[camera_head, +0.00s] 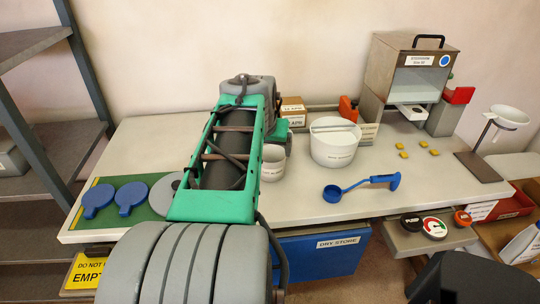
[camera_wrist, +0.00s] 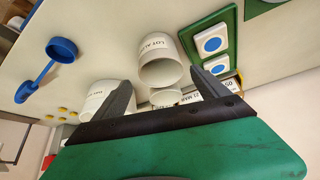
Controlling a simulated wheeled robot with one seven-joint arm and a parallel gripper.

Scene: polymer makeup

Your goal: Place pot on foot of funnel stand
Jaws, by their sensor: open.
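A white pot (camera_head: 272,165) with dark lettering stands on the table just right of my arm. In the wrist view the pot (camera_wrist: 160,62) lies beyond the fingertips, roughly between them in the picture. My gripper (camera_wrist: 160,78) is open and empty, its two dark fingers spread; in the head view my arm hides the fingers. The funnel stand (camera_head: 490,135) is at the right end of the table, with a white funnel on a thin post above a flat brown foot (camera_head: 481,167). The foot is bare.
A larger white tub (camera_head: 335,147) stands right of the pot, and a smaller white cup (camera_wrist: 165,97) shows near the fingers. A blue ladle (camera_head: 360,186) and several yellow pieces (camera_head: 422,143) lie between them and the stand. A dispenser (camera_head: 410,75) stands behind.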

